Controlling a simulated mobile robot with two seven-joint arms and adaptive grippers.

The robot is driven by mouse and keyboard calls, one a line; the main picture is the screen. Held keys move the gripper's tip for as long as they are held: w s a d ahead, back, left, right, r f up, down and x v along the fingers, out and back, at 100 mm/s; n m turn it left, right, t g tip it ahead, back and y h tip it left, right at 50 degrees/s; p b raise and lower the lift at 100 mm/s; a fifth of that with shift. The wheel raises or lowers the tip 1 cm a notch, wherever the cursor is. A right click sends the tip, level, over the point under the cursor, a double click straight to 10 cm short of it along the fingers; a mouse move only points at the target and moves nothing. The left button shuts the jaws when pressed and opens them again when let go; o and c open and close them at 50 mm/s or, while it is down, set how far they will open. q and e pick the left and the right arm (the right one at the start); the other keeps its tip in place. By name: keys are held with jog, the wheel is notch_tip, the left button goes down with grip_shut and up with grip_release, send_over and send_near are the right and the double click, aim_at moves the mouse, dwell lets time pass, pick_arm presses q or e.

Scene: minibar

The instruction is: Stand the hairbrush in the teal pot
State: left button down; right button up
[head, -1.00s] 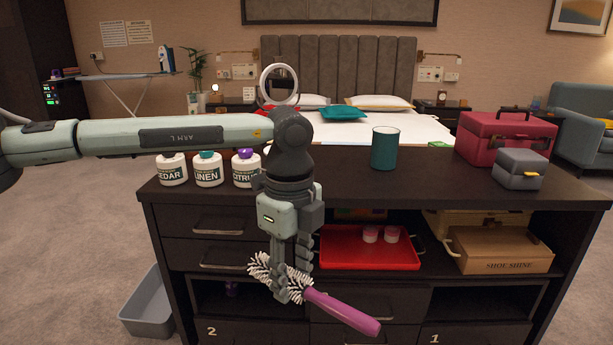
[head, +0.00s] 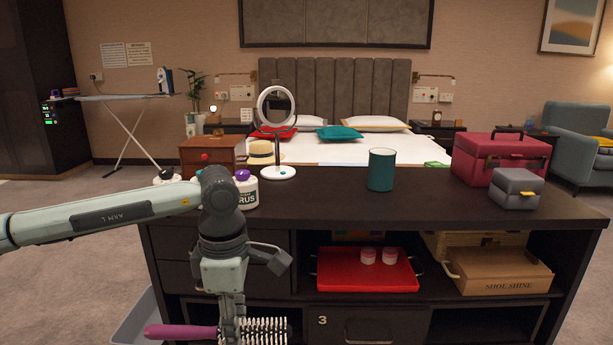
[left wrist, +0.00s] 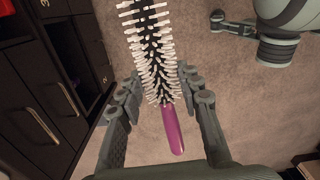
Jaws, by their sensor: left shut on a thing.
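The teal pot (head: 381,170) stands upright on the dark counter top, right of the middle in the head view. My left gripper (head: 231,330) points down in front of the cabinet, lower than the counter top and to the left of the pot. It is shut on the hairbrush (head: 264,331), near where handle and bristles meet. The brush lies roughly level, purple handle to the left and white bristles to the right. In the left wrist view the hairbrush (left wrist: 155,50) lies between the fingers, over the carpet. The pot's inside is hidden.
The counter (head: 330,205) also bears a round mirror (head: 276,110), a white jar (head: 245,190), a red case (head: 500,157) and a grey box (head: 516,188). Below it are a red tray (head: 366,280) and a shoe shine box (head: 497,274). The top around the pot is clear.

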aim_at(190, 333)
pick_arm(q)
jog(key=a+m, duration=0.1)
jog(key=m, duration=0.3)
jog(key=a+f+m, duration=0.1)
jog(key=a+m, duration=0.1)
jog(key=m, duration=0.3)
jog(key=s+a+f+m, duration=0.1)
jog(key=a+m, duration=0.1)
jog(key=m, duration=0.3)
jog(key=shift+a, duration=0.2)
jog(key=m, duration=0.1)
jog(key=a+m, duration=0.1)
jog(key=m, duration=0.2)
jog(key=shift+s+a+f+m, duration=0.2)
jog(key=shift+a+f+m, duration=0.1)
jog(key=shift+a+f, duration=0.1)
